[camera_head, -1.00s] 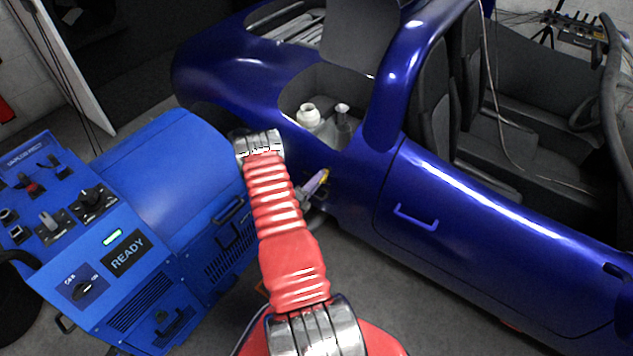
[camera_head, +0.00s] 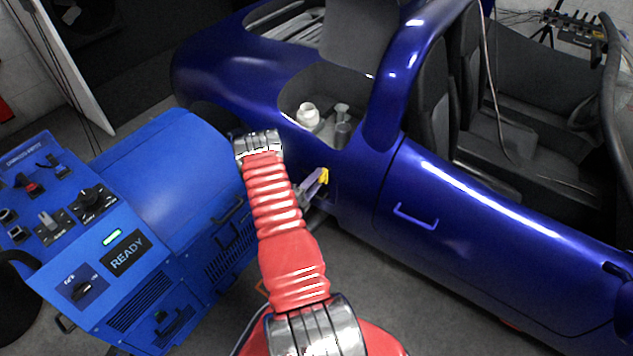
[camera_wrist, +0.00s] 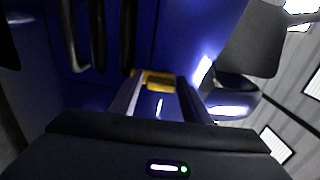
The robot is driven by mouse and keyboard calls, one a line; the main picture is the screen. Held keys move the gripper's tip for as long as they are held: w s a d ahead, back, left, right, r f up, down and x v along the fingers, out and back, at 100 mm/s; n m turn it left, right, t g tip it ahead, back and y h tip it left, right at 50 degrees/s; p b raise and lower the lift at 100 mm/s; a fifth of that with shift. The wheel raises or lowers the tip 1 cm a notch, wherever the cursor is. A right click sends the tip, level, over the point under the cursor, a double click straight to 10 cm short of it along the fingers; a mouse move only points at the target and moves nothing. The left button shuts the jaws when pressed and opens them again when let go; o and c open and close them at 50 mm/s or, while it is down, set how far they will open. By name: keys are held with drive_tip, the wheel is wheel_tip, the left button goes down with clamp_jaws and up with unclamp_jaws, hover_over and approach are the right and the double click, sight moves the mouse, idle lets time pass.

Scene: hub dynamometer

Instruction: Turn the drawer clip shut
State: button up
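The blue cabinet (camera_head: 165,170) stands at the left in the head view. Low on its front is a dark handle (camera_head: 178,322) with a small fitting (camera_head: 160,316) beside it, possibly the drawer clip; its position is too small to read. My gripper (camera_head: 321,177) points towards the blue car's side, away from that fitting. A yellow piece (camera_head: 324,175) shows at its tips. In the wrist view, my gripper's fingers (camera_wrist: 160,95) stand apart with the yellow piece (camera_wrist: 157,79) between their ends. I cannot tell whether it is held or lies beyond them.
The blue car (camera_head: 440,220) fills the right side, with a door handle (camera_head: 415,217) and an open bay holding a white pot (camera_head: 308,115). Cabinet side handles (camera_head: 230,212) face my arm. Bare floor (camera_head: 390,300) lies between cabinet and car.

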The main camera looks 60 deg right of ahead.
drive_tip(key=shift+o, duration=1.2)
drive_tip(key=shift+s, duration=0.1)
drive_tip(key=w+a, duration=0.2)
drive_tip(key=a, duration=1.1)
drive_tip(key=shift+a, duration=0.3)
